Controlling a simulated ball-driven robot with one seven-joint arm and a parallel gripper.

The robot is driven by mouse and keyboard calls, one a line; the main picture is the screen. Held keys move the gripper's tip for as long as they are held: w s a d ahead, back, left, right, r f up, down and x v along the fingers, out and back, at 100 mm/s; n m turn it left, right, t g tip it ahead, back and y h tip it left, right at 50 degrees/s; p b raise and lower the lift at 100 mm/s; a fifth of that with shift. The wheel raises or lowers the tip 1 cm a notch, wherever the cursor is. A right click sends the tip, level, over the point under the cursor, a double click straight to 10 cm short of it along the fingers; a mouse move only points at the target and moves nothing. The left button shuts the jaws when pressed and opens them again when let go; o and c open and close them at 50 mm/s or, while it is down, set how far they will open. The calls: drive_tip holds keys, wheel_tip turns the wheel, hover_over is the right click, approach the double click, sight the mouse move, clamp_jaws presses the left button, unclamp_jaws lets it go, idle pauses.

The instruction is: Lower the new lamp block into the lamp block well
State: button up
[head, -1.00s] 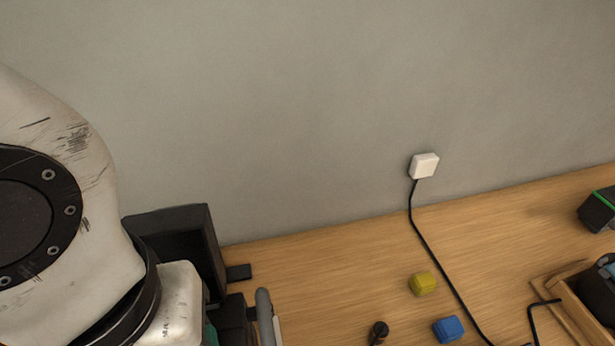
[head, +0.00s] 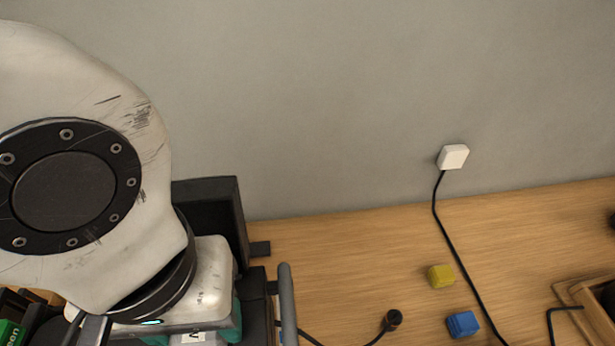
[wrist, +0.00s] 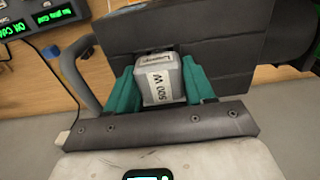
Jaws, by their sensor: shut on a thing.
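In the wrist view my gripper (wrist: 163,90) has its two teal fingers shut on a grey block (wrist: 162,80) with a white label reading 500 W, which I take to be the new lamp block. A dark housing (wrist: 235,45) with panelled faces stands right behind the block. The block's far end and any well opening are hidden, so I cannot tell whether the block is inside it. In the head view a black boxy body (head: 215,205) stands beside my arm, and the held block is mostly hidden there.
A grey curved handle (wrist: 80,75) rises beside the housing; it also shows in the head view (head: 287,300). A yellow block (head: 441,276), a blue block (head: 463,324) and a black plug (head: 393,318) lie on the wooden table. A white wall box (head: 453,157) trails a black cable. Displays glow green (wrist: 22,25).

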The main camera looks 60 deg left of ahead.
drive_tip(key=o, duration=1)
drive_tip(key=shift+o, duration=0.5)
drive_tip(key=shift+o, duration=1.2)
drive_tip(key=shift+r+p, duration=2.05)
drive_tip(key=shift+r, duration=1.95)
